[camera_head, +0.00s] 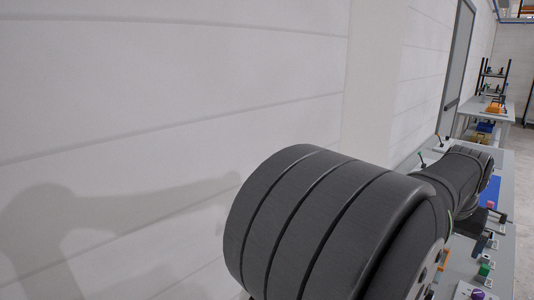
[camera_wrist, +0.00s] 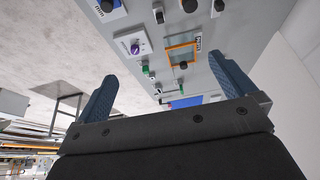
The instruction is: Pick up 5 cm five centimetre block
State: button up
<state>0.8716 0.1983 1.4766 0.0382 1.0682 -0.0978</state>
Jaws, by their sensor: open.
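My gripper (camera_wrist: 166,70) shows in the wrist view as two blue fingers spread wide apart, with nothing between them. It points toward a grey bench, at some distance from the items on it. I cannot tell which item is the five centimetre block; none is clearly marked by size. My own dark arm hides much of the bench there.
The grey bench (camera_wrist: 222,25) carries an orange frame (camera_wrist: 168,54), a white plate with a purple knob (camera_wrist: 135,47) and several dark knobs. A blue patch (camera_head: 490,190) lies farther along. A pale wall (camera_head: 150,90) stands close on the left. Another bench (camera_head: 508,110) stands beyond.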

jog(key=shift+c, duration=0.4)
jog(key=c, duration=1)
jog(key=shift+o, duration=0.2)
jog(key=x, duration=1.8)
jog(key=w+x, duration=0.1)
jog(key=x, duration=0.8)
jog(key=shift+w+d+f, duration=0.1)
jog(key=shift+w+d, duration=0.15)
jog(key=shift+d, duration=0.2)
jog(key=shift+s+x, duration=0.15)
jog(key=shift+x, duration=1.2)
jog(key=shift+s+x, duration=0.2)
jog(key=shift+x, duration=1.1)
